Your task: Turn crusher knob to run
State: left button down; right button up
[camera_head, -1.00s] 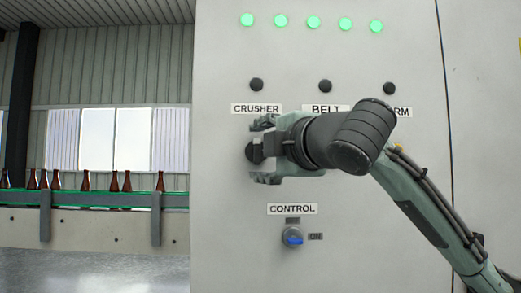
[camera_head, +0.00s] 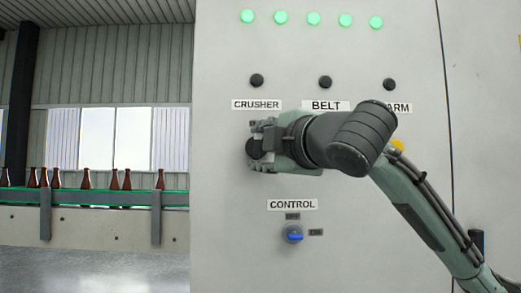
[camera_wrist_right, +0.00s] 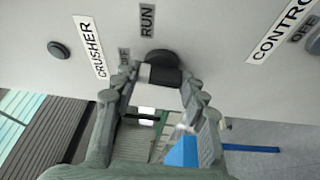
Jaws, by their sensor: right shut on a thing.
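The crusher knob (camera_head: 252,149) is dark and sits on the grey panel below the CRUSHER label (camera_head: 257,105). In the right wrist view the knob (camera_wrist_right: 168,76) shows between the fingertips, with an OFF tag (camera_wrist_right: 124,57) and a RUN tag (camera_wrist_right: 147,20) near it. My right gripper (camera_head: 263,147) is shut on the knob, with a finger on each side; it also shows in the wrist view (camera_wrist_right: 160,80). The fingers hide much of the knob in the head view. My left gripper is not in view.
The blue CONTROL knob (camera_head: 293,234) is just below my right gripper. Dark round buttons (camera_head: 256,81) and lit green lamps (camera_head: 313,21) are above. My right arm covers the panel at right. Brown bottles (camera_head: 86,179) stand on a conveyor (camera_head: 100,198) at left.

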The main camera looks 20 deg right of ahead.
jog(key=m+b, duration=0.1)
jog(key=m+t+b, duration=0.1)
jog(key=m, duration=0.2)
jog(key=shift+a+f+t+h+b, duration=0.1)
jog(key=shift+f+t+h+b, duration=0.2)
jog(key=shift+f+t+b, duration=0.1)
jog(key=m+h+b, duration=0.1)
jog(key=m, duration=0.2)
jog(key=m+t+h+b, duration=0.1)
jog(key=m+b, duration=0.1)
jog(key=m, duration=0.2)
jog(key=shift+t, duration=0.3)
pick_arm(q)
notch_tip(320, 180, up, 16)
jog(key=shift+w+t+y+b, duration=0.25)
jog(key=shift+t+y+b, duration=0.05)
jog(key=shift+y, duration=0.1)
pick_arm(e)
jog(key=shift+r+m+h, duration=0.1)
jog(key=shift+m+h, duration=0.5)
jog(key=shift+m, duration=0.4)
jog(key=o, duration=1.2)
jog(key=shift+c, duration=0.2)
jog(key=v, duration=0.7)
jog(key=shift+s, duration=0.25)
